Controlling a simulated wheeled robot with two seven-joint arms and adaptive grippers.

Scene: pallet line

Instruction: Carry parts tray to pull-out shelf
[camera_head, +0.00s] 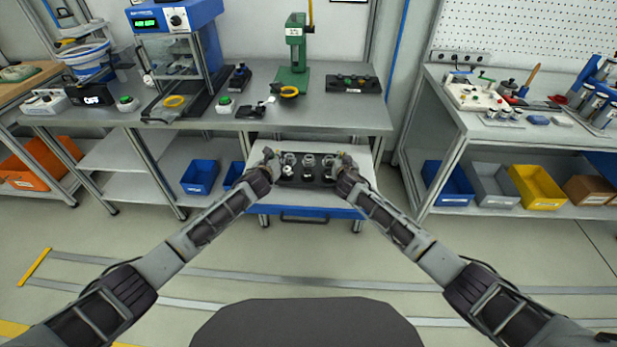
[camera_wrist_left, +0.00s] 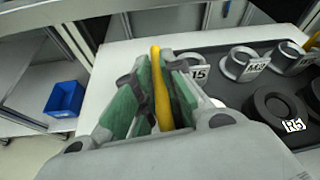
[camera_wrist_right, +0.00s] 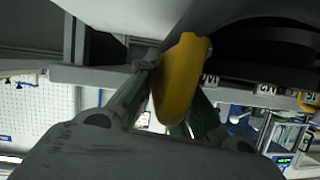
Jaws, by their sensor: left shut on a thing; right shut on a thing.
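The dark parts tray (camera_head: 307,184) is over the white top of the pull-out shelf (camera_head: 335,197) under the middle bench. It carries several grey and black round parts with labels, also seen in the left wrist view. My left gripper (camera_head: 270,160) is at the tray's left end, shut on a yellow handle (camera_wrist_left: 161,90). My right gripper (camera_head: 345,162) is at the right end, shut on the other yellow handle (camera_wrist_right: 180,85). The tray looks about level. I cannot tell whether its underside touches the shelf.
The shelf has a blue front with a dark handle (camera_head: 307,219). The bench top (camera_head: 340,115) overhangs behind the tray. Blue bins (camera_head: 200,177) stand on the lower shelf at left. A second bench with blue, grey and yellow bins (camera_head: 538,187) is at right. The floor in front is clear.

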